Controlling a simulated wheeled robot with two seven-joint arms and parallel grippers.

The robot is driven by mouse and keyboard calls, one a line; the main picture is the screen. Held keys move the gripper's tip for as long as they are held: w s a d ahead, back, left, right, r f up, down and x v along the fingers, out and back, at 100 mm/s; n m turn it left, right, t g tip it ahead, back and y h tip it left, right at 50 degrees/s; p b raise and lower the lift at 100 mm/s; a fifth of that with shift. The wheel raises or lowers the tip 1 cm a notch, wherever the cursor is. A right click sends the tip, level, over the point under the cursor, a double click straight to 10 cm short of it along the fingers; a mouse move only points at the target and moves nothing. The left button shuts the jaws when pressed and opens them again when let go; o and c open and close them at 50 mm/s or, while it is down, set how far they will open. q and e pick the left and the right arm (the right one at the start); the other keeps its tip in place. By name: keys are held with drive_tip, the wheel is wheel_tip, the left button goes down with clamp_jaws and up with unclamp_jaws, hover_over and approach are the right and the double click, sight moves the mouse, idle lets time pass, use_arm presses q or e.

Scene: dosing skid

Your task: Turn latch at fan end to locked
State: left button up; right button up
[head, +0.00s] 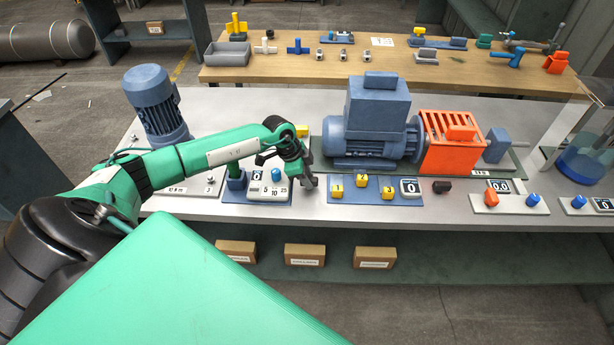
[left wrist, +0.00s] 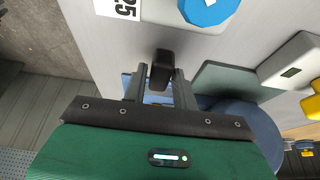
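The dark latch (left wrist: 161,70) at the fan end of the blue motor (head: 372,125) shows in the left wrist view as a short black handle. My left gripper (head: 308,183) is at the left end of the motor, low over the bench, and hides this latch in the head view. In the left wrist view its two grey fingers (left wrist: 161,82) stand apart, one on each side of the latch. They look close to it, but contact is not clear. Another dark latch (head: 441,187) lies in front of the orange guard (head: 450,143). My right gripper is not in view.
A dosing panel with a blue knob (head: 276,174) is just left of my gripper. A plate with yellow blocks (head: 362,180) and a counter (head: 409,187) is to its right. A blue upright motor (head: 156,103) stands at left. Bare bench (head: 340,211) runs along the front.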

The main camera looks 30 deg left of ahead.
use_arm(q)
clamp_jaws()
drive_tip(key=shift+w+m, duration=0.1)
drive_tip(key=shift+m, duration=0.3)
drive_tip(key=m+g+b, duration=0.1)
drive_tip(key=m, duration=0.1)
drive_tip(key=shift+w+m+h, duration=0.1)
drive_tip(key=shift+m+h, duration=0.2)
drive_tip(key=m+g+b, duration=0.1)
drive_tip(key=m, duration=0.1)
drive_tip(key=m+b, duration=0.1)
drive_tip(key=m, duration=0.1)
drive_tip(key=shift+w+m+g, duration=0.15)
drive_tip(key=shift+m+g, duration=0.15)
drive_tip(key=shift+g, duration=0.1)
drive_tip(key=m+g+b, duration=0.1)
drive_tip(key=m, duration=0.1)
drive_tip(key=m+g+b, duration=0.1)
drive_tip(key=m+b, duration=0.1)
drive_tip(key=m, duration=0.1)
drive_tip(key=shift+w+y, duration=0.15)
drive_tip(key=shift+y, duration=0.25)
drive_tip(key=shift+m+g+y+b, duration=0.55)
drive_tip(key=shift+m+b, duration=0.75)
drive_tip(key=shift+m, duration=1.2)
drive_tip(key=shift+r, duration=0.1)
